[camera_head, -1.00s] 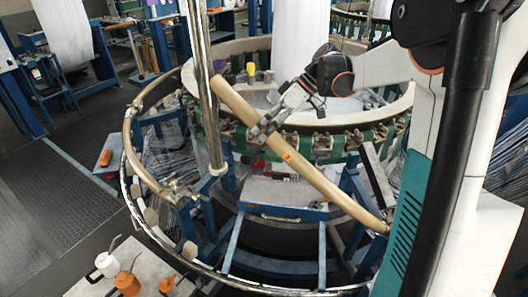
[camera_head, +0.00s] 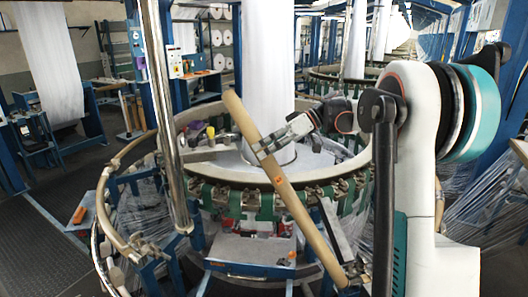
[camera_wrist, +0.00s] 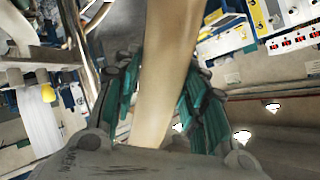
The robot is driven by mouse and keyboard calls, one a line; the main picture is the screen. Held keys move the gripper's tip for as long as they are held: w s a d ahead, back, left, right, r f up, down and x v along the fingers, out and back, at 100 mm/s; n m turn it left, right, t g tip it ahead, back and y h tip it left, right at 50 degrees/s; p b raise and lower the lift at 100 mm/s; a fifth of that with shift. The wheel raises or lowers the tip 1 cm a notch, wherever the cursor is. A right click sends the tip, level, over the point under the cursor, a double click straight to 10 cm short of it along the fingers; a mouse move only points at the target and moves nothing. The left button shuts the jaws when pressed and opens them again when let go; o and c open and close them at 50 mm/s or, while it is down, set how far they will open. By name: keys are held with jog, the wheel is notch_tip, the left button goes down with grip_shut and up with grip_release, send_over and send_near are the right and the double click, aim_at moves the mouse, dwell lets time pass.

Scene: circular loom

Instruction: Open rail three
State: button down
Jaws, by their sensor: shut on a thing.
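A beige rail (camera_head: 300,215), which I take to be rail three, slants across the front of the circular loom (camera_head: 205,177). Its upper left end stands free in the air, and its lower right end meets a metal joint (camera_head: 356,271) by the loom's rim. My gripper (camera_head: 264,148) is shut around the rail's upper part. In the wrist view the rail (camera_wrist: 163,75) passes between the teal finger pads of my gripper (camera_wrist: 155,100). The finger contact is partly hidden. Another beige rail section (camera_head: 106,205) curves low around the loom's left side.
A shiny metal post (camera_head: 167,120) stands upright just left of the raised rail. A white fabric column (camera_head: 266,70) rises from the loom's centre behind it. A blue frame (camera_head: 250,268) lies below the rail. Grey floor (camera_head: 40,255) is open at left.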

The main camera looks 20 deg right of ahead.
jog(key=shift+f, duration=0.1)
jog(key=c, duration=1)
grip_release()
jog(key=shift+d, duration=0.1)
jog(key=v, duration=1.2)
